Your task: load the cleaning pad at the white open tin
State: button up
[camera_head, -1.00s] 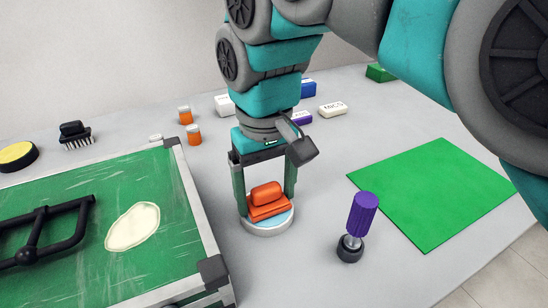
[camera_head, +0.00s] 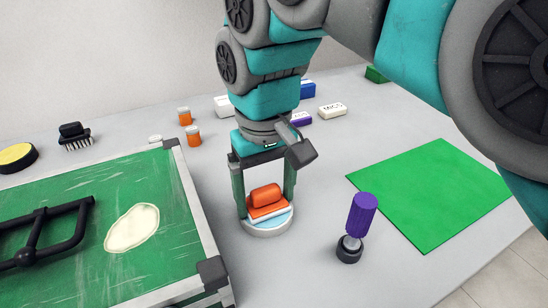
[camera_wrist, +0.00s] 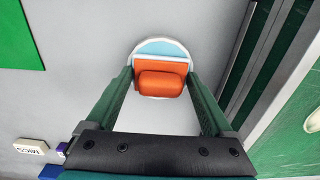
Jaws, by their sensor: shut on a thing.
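The cleaning pad (camera_head: 266,196) has an orange rounded grip on an orange plate with a white layer beneath. The white open tin (camera_head: 268,233) is round and shallow, with a light blue surface inside. My gripper (camera_head: 267,207) points down over the tin and is shut on the cleaning pad, one finger on each side. In the wrist view, the pad (camera_wrist: 160,85) lies between the fingers and covers part of the tin (camera_wrist: 165,46). The pad is over the blue surface; I cannot tell if they touch.
A green board with a pale frame (camera_head: 190,210) stands close left of the tin, with a cream patch (camera_head: 132,228) and black handle (camera_head: 45,235). A purple-handled tool (camera_head: 361,215) stands right. A green sheet (camera_head: 430,195) lies farther right. Small bottles and boxes stand behind.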

aim_at(266, 189)
jog(key=shift+r+p, duration=0.75)
jog(key=shift+r, duration=2.75)
